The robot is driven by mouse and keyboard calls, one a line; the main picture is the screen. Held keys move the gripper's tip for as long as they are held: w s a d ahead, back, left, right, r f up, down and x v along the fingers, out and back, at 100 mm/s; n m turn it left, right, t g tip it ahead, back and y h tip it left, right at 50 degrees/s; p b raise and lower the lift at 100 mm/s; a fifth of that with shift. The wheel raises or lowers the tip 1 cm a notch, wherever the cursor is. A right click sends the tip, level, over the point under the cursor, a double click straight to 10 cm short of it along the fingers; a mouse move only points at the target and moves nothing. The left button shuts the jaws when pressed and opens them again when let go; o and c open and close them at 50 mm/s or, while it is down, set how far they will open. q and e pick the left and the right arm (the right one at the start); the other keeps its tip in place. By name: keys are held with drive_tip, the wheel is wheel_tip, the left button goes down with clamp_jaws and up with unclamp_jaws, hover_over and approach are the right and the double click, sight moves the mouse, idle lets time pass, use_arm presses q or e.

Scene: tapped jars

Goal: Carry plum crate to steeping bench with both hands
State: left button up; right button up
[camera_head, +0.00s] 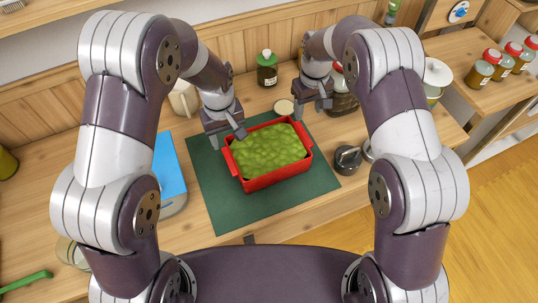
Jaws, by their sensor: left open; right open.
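The plum crate (278,178) is a red open box heaped with green plums (268,149). It sits on a dark green mat (220,212) on the wooden bench, slightly turned. My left gripper (227,140) is open above the crate's far left corner, close to its left side. My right gripper (312,112) is open and empty, just beyond the crate's far right corner. I cannot tell whether either gripper touches the crate. I cannot tell which surface is the steeping bench.
A dark knob-topped object (347,159) stands right of the mat. A blue item (168,170) lies left of it. A green bottle (267,69), a cream jug (183,99) and a large jar (342,92) stand behind. Red-lidded jars (482,69) stand on another surface at right.

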sight(230, 160)
use_arm(q)
drive_tip(key=f, duration=1.2)
drive_tip(key=shift+w+a, duration=0.2)
drive_tip(key=shift+w, duration=0.05)
use_arm(e)
drive_tip(key=f, duration=1.2)
drive_tip(key=shift+w+a, duration=0.2)
drive_tip(key=shift+w, duration=0.1)
use_arm(q)
drive_tip(key=shift+f, duration=0.5)
use_arm(e)
drive_tip(key=shift+f, duration=0.5)
use_arm(q)
clamp_jaws()
use_arm(e)
clamp_jaws()
